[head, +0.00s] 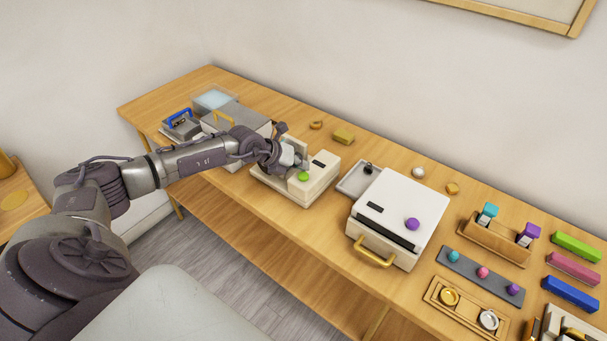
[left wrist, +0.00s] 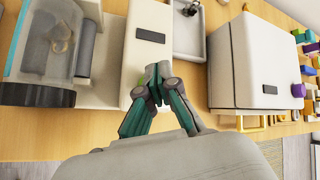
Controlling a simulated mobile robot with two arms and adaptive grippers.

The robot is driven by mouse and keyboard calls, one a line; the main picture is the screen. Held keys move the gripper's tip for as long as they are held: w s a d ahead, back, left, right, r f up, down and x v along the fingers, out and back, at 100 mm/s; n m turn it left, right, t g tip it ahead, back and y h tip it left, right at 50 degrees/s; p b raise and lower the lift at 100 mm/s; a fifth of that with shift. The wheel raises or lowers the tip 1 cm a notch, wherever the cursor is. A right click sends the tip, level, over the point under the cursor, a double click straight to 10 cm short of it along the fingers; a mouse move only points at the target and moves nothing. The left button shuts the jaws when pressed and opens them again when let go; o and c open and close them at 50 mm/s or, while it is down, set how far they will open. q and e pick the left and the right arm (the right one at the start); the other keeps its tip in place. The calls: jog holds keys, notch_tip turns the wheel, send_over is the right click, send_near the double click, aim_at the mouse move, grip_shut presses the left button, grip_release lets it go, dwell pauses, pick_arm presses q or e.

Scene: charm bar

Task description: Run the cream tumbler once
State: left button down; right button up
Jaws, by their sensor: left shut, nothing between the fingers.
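The cream tumbler (head: 309,191) is a low cream machine on the wooden table, with a round green button (head: 303,176) and a dark panel on top. My left gripper (head: 298,165) is shut and empty, pointing down over the tumbler close to the button. In the left wrist view the fingertips (left wrist: 153,76) lie together over the tumbler's cream top (left wrist: 147,20). A clear drum (left wrist: 45,45) shows at the left of that view. My right gripper is not in view.
A larger white machine (head: 420,197) with a purple button and gold handle stands to the right, beside a grey tray (head: 350,186). A grey box (head: 245,118) stands to the left. Racks, colored bars and small parts fill the right end.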

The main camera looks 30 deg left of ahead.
pick_arm(q)
jog(key=shift+f, duration=0.1)
jog(key=shift+f, duration=0.35)
dwell(0.3)
